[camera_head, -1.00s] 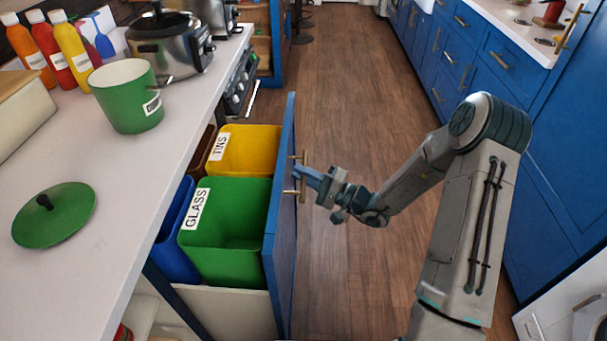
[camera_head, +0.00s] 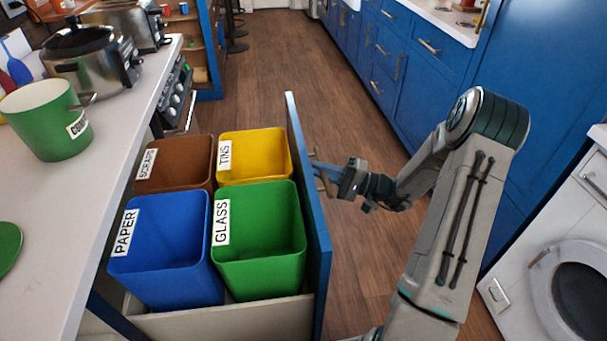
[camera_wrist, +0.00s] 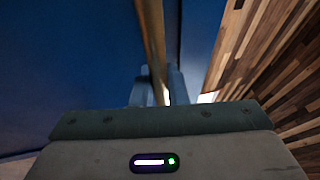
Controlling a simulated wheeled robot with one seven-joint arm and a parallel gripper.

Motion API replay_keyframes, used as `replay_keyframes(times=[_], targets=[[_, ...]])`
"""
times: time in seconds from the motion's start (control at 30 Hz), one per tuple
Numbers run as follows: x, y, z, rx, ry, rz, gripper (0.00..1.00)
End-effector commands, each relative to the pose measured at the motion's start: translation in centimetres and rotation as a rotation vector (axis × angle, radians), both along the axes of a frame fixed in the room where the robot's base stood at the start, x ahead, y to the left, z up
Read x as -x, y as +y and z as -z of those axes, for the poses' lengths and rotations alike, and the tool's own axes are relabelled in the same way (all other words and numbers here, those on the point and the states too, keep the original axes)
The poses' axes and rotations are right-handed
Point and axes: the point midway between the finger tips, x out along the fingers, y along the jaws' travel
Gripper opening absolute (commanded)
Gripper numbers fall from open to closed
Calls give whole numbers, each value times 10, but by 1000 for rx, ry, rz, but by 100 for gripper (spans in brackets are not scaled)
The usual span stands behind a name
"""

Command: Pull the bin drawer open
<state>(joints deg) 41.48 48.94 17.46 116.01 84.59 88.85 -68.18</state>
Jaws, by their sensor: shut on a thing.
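The bin drawer (camera_head: 228,319) stands well out from under the counter at left in the head view. It holds a brown SCRAPS bin (camera_head: 178,161), a yellow TINS bin (camera_head: 254,156), a blue PAPER bin (camera_head: 165,245) and a green GLASS bin (camera_head: 262,235). Its blue front panel (camera_head: 310,220) faces right. My gripper (camera_head: 322,176) is at the brass handle (camera_head: 328,184) on the outer side of the panel. In the wrist view my fingers (camera_wrist: 155,88) are closed around the handle bar (camera_wrist: 152,40); the exact contact is partly hidden.
The white counter (camera_head: 75,215) carries a green pot (camera_head: 45,118) and a steel cooker (camera_head: 92,62). Wooden floor (camera_head: 290,80) runs clear between the counter and blue cabinets (camera_head: 400,60). A white washing machine (camera_head: 550,265) stands at the right.

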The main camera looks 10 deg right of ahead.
Motion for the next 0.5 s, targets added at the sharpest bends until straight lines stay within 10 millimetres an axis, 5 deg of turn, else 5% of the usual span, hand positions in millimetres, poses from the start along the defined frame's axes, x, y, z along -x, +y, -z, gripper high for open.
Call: replay_keyframes(times=[0.5], targets=[[1,-15,1,1,2,-2,0]])
